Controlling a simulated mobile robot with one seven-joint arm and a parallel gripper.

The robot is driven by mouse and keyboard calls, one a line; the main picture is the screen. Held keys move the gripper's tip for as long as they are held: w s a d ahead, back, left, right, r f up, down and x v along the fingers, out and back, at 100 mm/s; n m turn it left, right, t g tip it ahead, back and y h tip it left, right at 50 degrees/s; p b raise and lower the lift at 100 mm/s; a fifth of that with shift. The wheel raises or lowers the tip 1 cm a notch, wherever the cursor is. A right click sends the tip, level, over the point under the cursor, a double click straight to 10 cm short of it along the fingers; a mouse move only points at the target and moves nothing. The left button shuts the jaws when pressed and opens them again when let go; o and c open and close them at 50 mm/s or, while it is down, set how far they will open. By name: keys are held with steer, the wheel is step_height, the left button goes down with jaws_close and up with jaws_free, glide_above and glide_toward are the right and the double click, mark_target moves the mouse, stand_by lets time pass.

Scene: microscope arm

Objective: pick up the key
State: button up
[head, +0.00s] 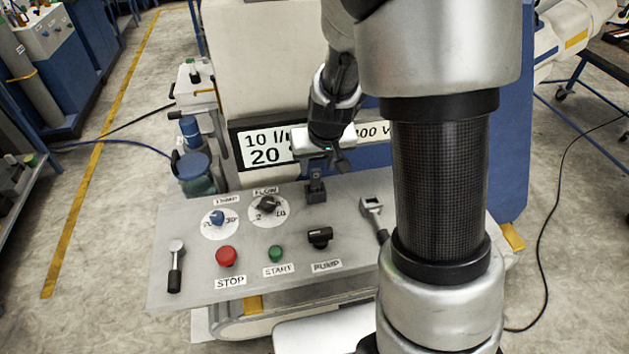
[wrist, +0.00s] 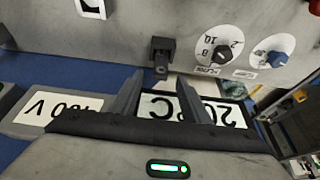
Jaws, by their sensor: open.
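A small black key-like piece (head: 316,188) stands at the back edge of the grey control panel (head: 190,290), with a square base and a narrower tab. It also shows in the wrist view (wrist: 161,58), upside down. My gripper (head: 326,165) is just behind and above it, in front of the machine's label. In the wrist view my gripper (wrist: 165,78) has its two fingers spread, with nothing between them. The tab appears between the fingertips in that picture, a little beyond them. No contact shows. My forearm hides the panel's right part.
The panel carries a red STOP button (head: 226,256), a green START button (head: 275,253), a black PUMP switch (head: 320,237), a blue knob (head: 217,217) and a black FLOW knob (head: 267,204). Levers stand at left (head: 175,268) and right (head: 372,210). The labelled machine wall is close behind.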

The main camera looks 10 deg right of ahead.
mark_target(316, 170)
steer(key=shift+x, duration=1.55)
steer(key=shift+s, duration=0.1)
jaws_close()
